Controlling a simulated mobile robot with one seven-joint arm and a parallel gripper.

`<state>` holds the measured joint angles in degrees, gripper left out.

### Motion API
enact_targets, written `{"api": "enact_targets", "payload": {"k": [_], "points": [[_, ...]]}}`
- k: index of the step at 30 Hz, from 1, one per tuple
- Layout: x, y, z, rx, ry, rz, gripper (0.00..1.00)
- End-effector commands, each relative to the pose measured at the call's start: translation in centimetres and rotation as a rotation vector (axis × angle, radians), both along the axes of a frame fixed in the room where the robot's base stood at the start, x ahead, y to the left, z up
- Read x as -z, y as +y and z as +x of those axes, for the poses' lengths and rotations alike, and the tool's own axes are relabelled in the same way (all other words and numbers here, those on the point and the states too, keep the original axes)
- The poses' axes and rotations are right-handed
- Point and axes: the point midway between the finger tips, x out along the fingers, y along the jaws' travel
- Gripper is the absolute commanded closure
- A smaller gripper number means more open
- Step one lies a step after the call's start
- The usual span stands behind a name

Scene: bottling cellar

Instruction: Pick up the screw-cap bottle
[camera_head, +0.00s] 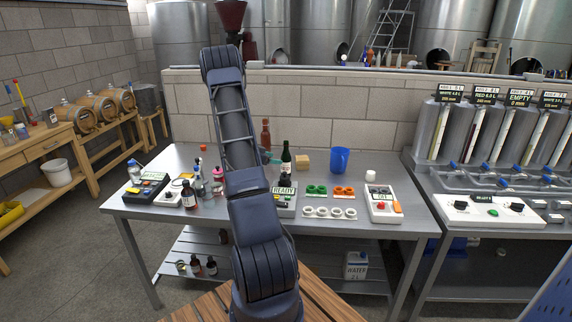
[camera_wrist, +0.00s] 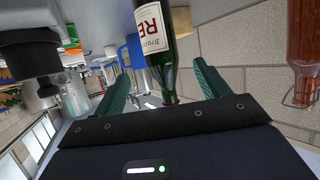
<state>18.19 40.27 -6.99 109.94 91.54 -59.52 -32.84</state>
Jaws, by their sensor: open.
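A dark green bottle with a cream label and red lettering stands upright on the steel table in the head view (camera_head: 286,160); I take it for the screw-cap bottle, though its cap is not clear. In the wrist view the bottle (camera_wrist: 154,40) shows between the two green fingers of my gripper (camera_wrist: 163,85), with a red part at its lower end in the picture. My gripper is open, its fingers apart on either side; I cannot tell whether they touch it. In the head view my arm largely hides the gripper (camera_head: 271,159).
A brown bottle (camera_head: 266,134) stands close by and shows at the wrist view's right edge (camera_wrist: 305,50), with a wire by it. A blue jug (camera_head: 340,160), a yellow block (camera_head: 303,161) and a device marked READY (camera_head: 284,199) are near. The block wall (camera_head: 350,130) runs behind.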

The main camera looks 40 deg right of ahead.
Motion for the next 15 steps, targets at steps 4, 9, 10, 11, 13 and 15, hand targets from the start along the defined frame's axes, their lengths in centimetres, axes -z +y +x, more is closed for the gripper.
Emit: {"api": "enact_targets", "payload": {"k": [4, 9, 10, 11, 13, 15], "points": [[0.6, -1.2, -0.3, 0.002, 0.001, 0.001, 0.26], [1.5, -3.5, -0.6, 0.002, 0.0, 0.0, 0.26], [1.7, -3.8, -0.6, 0.001, -0.001, 0.0, 0.26], [1.8, -4.2, -0.6, 0.001, -0.001, 0.001, 0.26], [2.1, -4.7, -0.7, 0.0, 0.0, 0.001, 0.26], [2.2, -5.0, -0.8, -0.001, -0.001, 0.001, 0.26]]}}
